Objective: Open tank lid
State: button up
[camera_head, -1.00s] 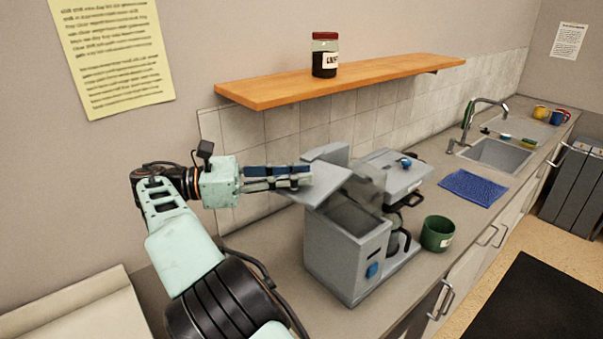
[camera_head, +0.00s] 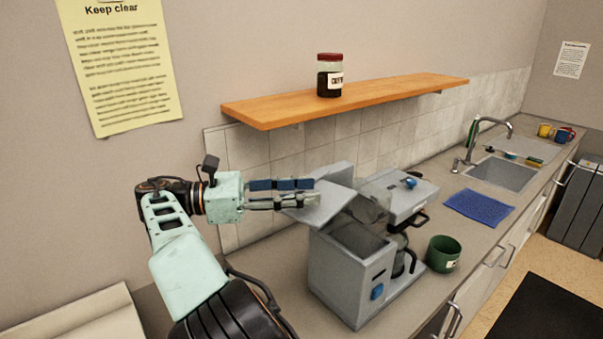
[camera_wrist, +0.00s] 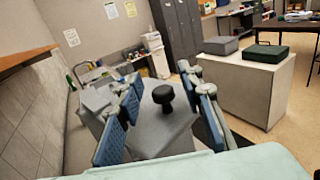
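The grey coffee machine (camera_head: 345,285) stands on the counter, with its tank open at the top. The tank lid (camera_head: 330,206) is a grey plate standing tilted up at the tank's back left; it also shows in the wrist view (camera_wrist: 160,130) with a black knob (camera_wrist: 163,95). My gripper (camera_head: 312,193) is beside the raised lid, left of and above the machine. In the wrist view its blue-padded fingers (camera_wrist: 163,92) are spread wide, with the knob in the gap between them. Whether a finger touches the lid, I cannot tell.
A wooden shelf (camera_head: 355,97) with a dark jar (camera_head: 330,82) hangs above. A glass jug (camera_head: 400,258) sits in the machine. A green mug (camera_head: 443,254) stands close on the right, then a blue mat (camera_head: 479,207) and a sink (camera_head: 503,173).

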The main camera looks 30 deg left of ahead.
notch_tip(320, 180, up, 7)
jog(key=shift+f, duration=0.1)
jog(key=shift+w+d+r, duration=0.1)
jog(key=shift+d+r, duration=0.1)
jog(key=shift+r, duration=0.45)
jog(key=shift+a+r, duration=0.15)
jog(key=shift+r, duration=0.35)
